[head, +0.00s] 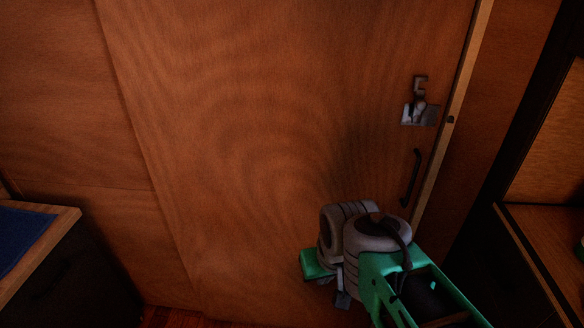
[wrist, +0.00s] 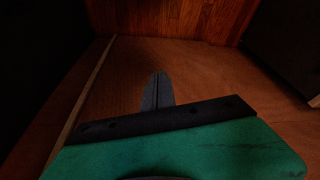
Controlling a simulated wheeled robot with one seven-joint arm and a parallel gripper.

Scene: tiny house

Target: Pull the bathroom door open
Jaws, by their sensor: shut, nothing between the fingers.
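The bathroom door (head: 250,130) is a wide brown wood panel that fills the middle of the head view. It looks shut against the pale frame strip (head: 452,120) at its right edge. A black bar handle (head: 411,178) stands upright near that edge, with a metal latch (head: 420,104) above it. My gripper (head: 342,299) is below and left of the handle, apart from it. In the wrist view my gripper (wrist: 158,78) has its fingers together with nothing between them. The handle does not show in the wrist view.
A counter with a blue top (head: 22,235) stands at the lower left. A dark cabinet with a wooden top (head: 545,240) stands close on the right. A strip of reddish wood floor (head: 175,318) shows at the bottom.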

